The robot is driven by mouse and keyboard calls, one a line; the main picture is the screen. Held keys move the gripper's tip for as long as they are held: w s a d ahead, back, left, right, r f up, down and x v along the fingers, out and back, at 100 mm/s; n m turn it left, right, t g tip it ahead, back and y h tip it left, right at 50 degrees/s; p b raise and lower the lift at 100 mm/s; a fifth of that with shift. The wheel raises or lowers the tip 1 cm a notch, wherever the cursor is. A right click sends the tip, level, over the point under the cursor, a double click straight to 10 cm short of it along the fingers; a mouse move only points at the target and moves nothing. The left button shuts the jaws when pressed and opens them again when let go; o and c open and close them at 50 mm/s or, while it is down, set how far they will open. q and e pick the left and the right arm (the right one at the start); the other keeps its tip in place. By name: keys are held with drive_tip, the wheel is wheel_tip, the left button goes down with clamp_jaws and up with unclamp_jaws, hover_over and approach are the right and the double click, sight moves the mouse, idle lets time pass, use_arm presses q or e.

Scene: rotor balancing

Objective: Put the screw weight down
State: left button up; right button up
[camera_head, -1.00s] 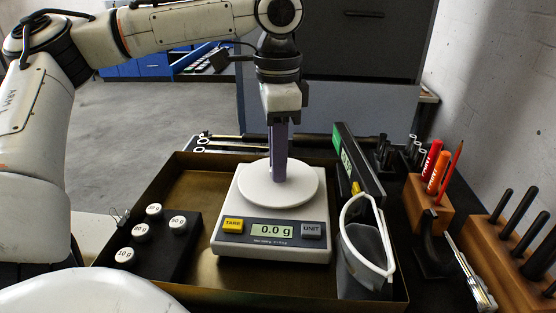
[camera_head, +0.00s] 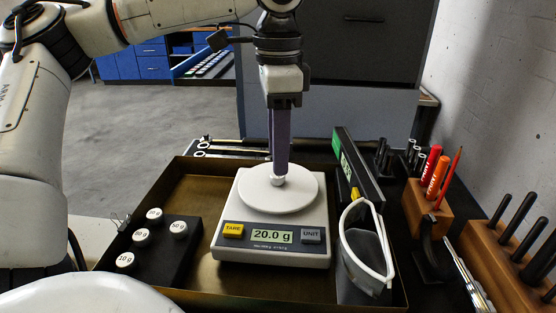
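A small pale screw weight (camera_head: 278,180) sits on the round white pan (camera_head: 256,200) of the weighing scale (camera_head: 229,250), a little left of the pan's right part. The scale's display reads 20.0 g. My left gripper (camera_head: 279,171) points straight down just above the weight, its dark purple fingers lined up one behind the other. The gap between them is hidden, but the weight shows below the tips and bears on the pan, so the gripper looks open. My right gripper is out of view.
A black block (camera_head: 163,250) with several labelled weights stands left of the scale in a brass tray (camera_head: 200,288). A white-rimmed bin (camera_head: 362,262) and an upright green-lit display (camera_head: 350,162) stand close on the right. A wooden pen holder (camera_head: 425,206) is further right.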

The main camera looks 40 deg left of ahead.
use_arm(q)
wheel_tip(320, 180, up, 9)
drive_tip(key=p, duration=0.1)
drive_tip(key=shift+f, duration=0.2)
idle(0.5)
